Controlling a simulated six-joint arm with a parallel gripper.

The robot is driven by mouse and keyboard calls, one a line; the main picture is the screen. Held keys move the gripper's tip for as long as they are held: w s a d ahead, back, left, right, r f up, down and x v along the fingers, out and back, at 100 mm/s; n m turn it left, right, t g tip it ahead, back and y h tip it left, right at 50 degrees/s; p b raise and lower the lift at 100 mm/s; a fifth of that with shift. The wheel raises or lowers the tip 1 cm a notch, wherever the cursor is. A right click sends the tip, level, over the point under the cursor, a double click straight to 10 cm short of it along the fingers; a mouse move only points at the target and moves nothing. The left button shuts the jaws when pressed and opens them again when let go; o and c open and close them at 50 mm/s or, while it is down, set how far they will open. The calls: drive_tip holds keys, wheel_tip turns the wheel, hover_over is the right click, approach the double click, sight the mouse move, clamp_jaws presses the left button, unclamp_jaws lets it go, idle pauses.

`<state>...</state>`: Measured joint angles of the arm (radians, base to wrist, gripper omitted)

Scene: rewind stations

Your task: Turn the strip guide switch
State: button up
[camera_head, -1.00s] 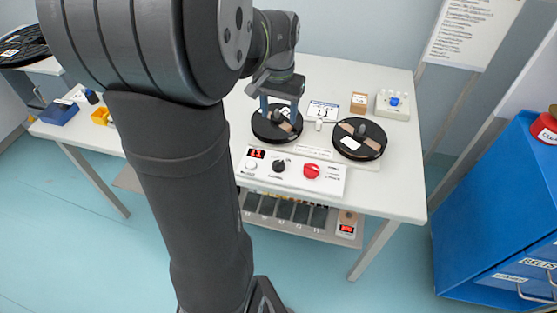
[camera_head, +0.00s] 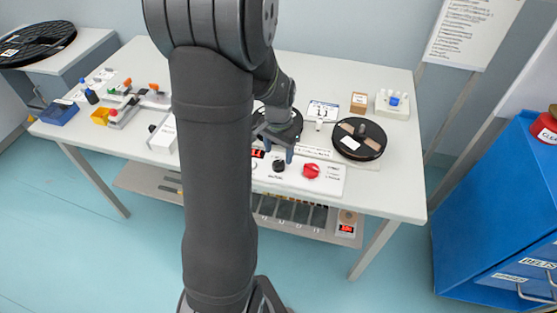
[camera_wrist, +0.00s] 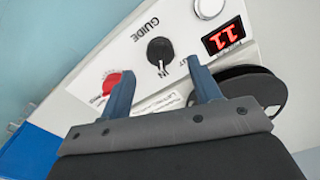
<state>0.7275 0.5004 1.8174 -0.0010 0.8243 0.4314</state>
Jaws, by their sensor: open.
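In the head view the same knob (camera_head: 279,166) sits left of the red knob (camera_head: 311,171). My gripper (camera_wrist: 160,80) is open and empty. Its two blue fingers point toward the panel, one to each side of the black knob in the picture, apart from it. In the head view my gripper (camera_head: 272,150) is over the rear edge of the panel, near the left reel.
A red display (camera_wrist: 223,37) and a white button (camera_wrist: 208,8) are beside the knob. The left reel (camera_head: 290,130) is partly hidden by my gripper. The right reel (camera_head: 359,139) stands behind the panel. A blue cabinet (camera_head: 500,210) is at the right.

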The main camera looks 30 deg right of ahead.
sight(278, 162)
drive_tip(key=shift+f, duration=2.35)
drive_tip(key=c, duration=1)
